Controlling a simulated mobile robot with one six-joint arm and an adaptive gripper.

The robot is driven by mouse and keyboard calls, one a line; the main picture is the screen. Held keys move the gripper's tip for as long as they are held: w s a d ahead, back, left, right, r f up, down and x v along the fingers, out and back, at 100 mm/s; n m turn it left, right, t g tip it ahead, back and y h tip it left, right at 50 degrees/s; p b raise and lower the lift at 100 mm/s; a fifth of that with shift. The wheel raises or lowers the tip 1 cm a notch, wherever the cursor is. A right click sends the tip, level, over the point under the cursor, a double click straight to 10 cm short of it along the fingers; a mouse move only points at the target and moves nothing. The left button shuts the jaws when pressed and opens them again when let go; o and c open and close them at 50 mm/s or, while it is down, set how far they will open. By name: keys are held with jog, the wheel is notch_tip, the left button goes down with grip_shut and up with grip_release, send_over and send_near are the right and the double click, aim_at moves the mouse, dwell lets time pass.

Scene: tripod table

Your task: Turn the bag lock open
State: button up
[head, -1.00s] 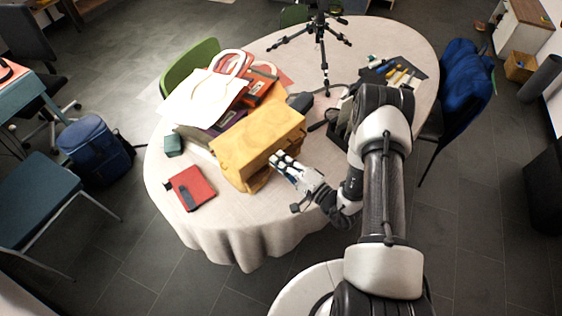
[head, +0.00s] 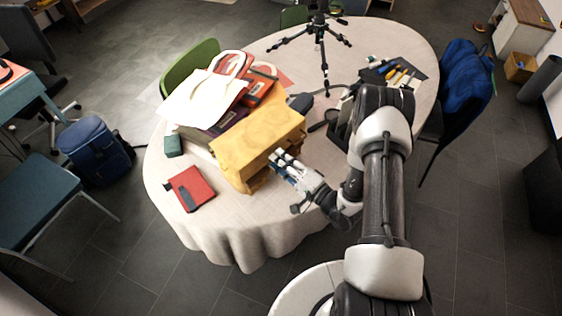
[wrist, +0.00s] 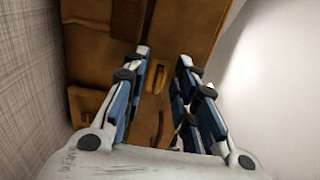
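The yellow-brown bag (head: 258,142) lies on the round table among other items in the head view. Its brown leather side fills the upper middle of the wrist view (wrist: 105,50). A small yellowish metal piece, which looks like the lock (wrist: 157,78), shows on the bag between my fingers in the wrist view. My gripper (head: 282,160) is at the bag's near right side in the head view. In the wrist view my gripper (wrist: 163,70) has its two fingers apart, one on each side of the lock. I cannot tell whether the fingertips touch the bag.
Papers and a white-handled bag (head: 215,90) are piled behind the bag. A red notebook (head: 190,188) lies at the left front of the table (head: 225,225). A black tripod (head: 320,45) stands at the back. The table's front edge is clear.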

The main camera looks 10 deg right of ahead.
jog(key=v, duration=1.2)
dwell(0.5)
